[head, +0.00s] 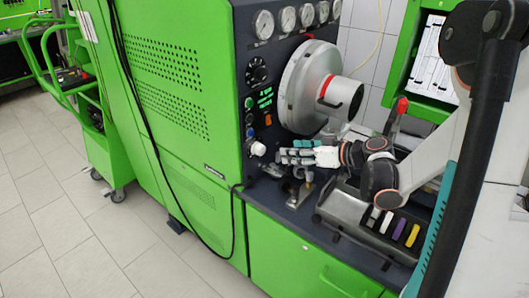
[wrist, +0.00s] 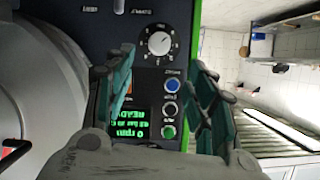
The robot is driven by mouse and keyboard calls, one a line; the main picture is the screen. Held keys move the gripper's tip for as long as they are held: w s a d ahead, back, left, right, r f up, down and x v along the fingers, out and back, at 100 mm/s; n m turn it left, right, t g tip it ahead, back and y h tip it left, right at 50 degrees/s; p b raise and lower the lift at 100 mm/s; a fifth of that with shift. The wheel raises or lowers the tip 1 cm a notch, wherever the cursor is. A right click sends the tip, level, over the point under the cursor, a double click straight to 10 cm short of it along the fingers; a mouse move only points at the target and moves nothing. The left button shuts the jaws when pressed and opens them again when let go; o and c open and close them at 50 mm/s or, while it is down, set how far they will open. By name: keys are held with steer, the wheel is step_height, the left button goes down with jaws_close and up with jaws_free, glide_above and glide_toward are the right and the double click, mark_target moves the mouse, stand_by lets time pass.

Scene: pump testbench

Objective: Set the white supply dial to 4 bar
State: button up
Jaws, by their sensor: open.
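The white supply dial (head: 258,149) is a white knob low on the dark control panel of the green testbench. In the wrist view the panel appears upside down, and the dial (wrist: 159,43) shows as a white round knob with scale marks around it. The mark it is set to is too small to read. My gripper (head: 283,155) is to the right of the dial in the head view, apart from it. In the wrist view my gripper (wrist: 162,62) is open and empty, with the dial showing between and beyond its fingertips.
Blue (wrist: 171,86), white and green buttons and a green-lit display (wrist: 130,124) share the panel. A large silver drum (head: 312,85) sticks out above my gripper. Below are a metal fixture (head: 298,190) and a grey tray (head: 343,207). A black cable (head: 150,125) hangs down the cabinet.

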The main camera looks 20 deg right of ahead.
mark_target(263, 150)
steer(key=b+x, duration=0.3)
steer(key=x, duration=0.9)
steer(key=shift+w+a+f, duration=0.1)
steer(key=shift+f, duration=0.05)
steer(key=c, duration=1.1)
